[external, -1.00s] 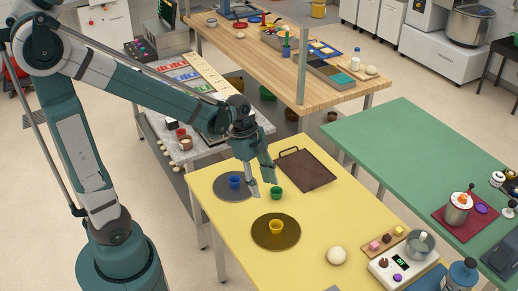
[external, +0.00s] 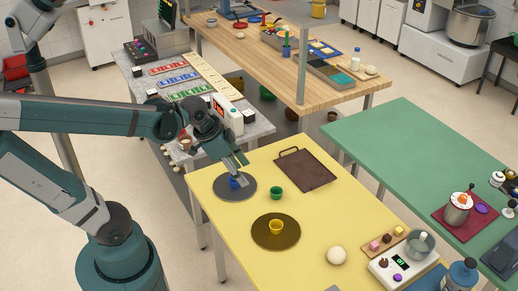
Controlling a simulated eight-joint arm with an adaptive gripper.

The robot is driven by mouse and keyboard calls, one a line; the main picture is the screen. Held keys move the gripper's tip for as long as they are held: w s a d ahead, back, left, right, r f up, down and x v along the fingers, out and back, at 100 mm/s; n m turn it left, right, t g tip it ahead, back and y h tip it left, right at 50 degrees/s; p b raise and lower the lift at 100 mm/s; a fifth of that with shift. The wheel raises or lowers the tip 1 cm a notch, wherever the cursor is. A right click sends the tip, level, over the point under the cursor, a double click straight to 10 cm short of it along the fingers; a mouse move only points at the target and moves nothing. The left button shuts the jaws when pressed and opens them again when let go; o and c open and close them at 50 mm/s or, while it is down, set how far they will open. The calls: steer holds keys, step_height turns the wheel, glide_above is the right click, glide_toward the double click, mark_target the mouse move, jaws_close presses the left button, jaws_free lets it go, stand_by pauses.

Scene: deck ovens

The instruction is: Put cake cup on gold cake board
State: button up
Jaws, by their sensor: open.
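A yellow cup (external: 277,226) stands upright on the dark gold round board (external: 257,236) on the yellow table. A blue cup (external: 235,184) stands on the grey round board (external: 235,195) farther back and to the left. A green cup (external: 277,193) stands on the bare table between and to the right of the two boards. My gripper (external: 238,169) is open, pointing down at the blue cup and partly covering it. I cannot tell whether the fingers touch or surround the cup.
A dark brown tray (external: 305,170) lies at the back of the yellow table (external: 345,219). A pale dough ball (external: 337,255) and a white scale (external: 391,267) are near its front right. A marble-topped counter (external: 262,126) stands behind my gripper. The table's middle right is clear.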

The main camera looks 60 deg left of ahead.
steer(key=shift+s+a+r+n+t+y, duration=0.15)
steer(key=shift+s+r+n+t, duration=0.25)
steer(key=shift+s+n, duration=0.35)
steer(key=shift+s+a+r+n+t+y, duration=0.15)
steer(key=shift+s+r+n+t+y, duration=0.1)
steer(key=shift+s+r+n, duration=0.35)
steer(key=shift+s+a+r+n+t+y, duration=0.15)
steer(key=shift+s+r+n+t, duration=0.2)
steer(key=shift+s+n, duration=0.45)
